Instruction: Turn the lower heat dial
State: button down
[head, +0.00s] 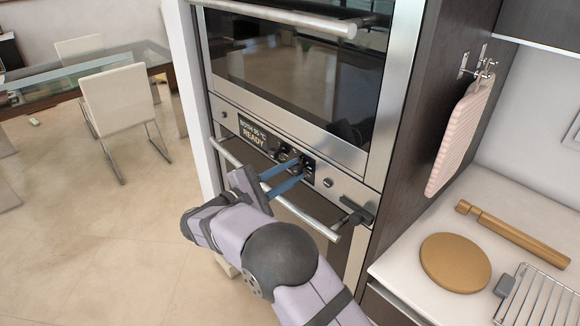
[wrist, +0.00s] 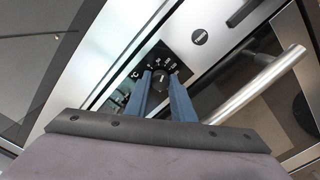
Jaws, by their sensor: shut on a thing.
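The oven control panel (head: 345,183) runs between the upper and lower oven doors in the head view. A dark heat dial (wrist: 160,77) with a white mark sits on a black plate with a numbered °C scale in the wrist view. My gripper (head: 299,168) reaches the panel with its two blue fingers over the lower door's handle. In the wrist view my gripper (wrist: 161,82) has one finger on each side of the dial and is shut on it. The fingers hide part of the dial and scale. A display (head: 253,134) reads "READY" with a °C line above.
The lower door's bar handle (head: 318,227) crosses close under my fingers and ends in a dark bracket (head: 355,212). A round button (head: 328,183) is right of the dial. The counter at right holds a round wooden board (head: 455,262), a rolling pin (head: 512,235) and a wire rack (head: 540,298).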

jog(key=n+p, duration=0.4)
jog(key=n, duration=0.2)
jog(key=shift+r+n, duration=0.15)
jog(key=shift+n, duration=0.15)
jog(key=n+p, duration=0.3)
jog(key=n, duration=0.1)
jog(key=shift+n+p, duration=0.6)
jog(key=shift+n, duration=0.7)
jog(key=shift+s+f, duration=0.1)
jog(key=shift+f, duration=0.15)
jog(key=c, duration=1.5)
grip_release()
jog(key=shift+b+v, duration=1.45)
jog(key=shift+v, duration=2.2)
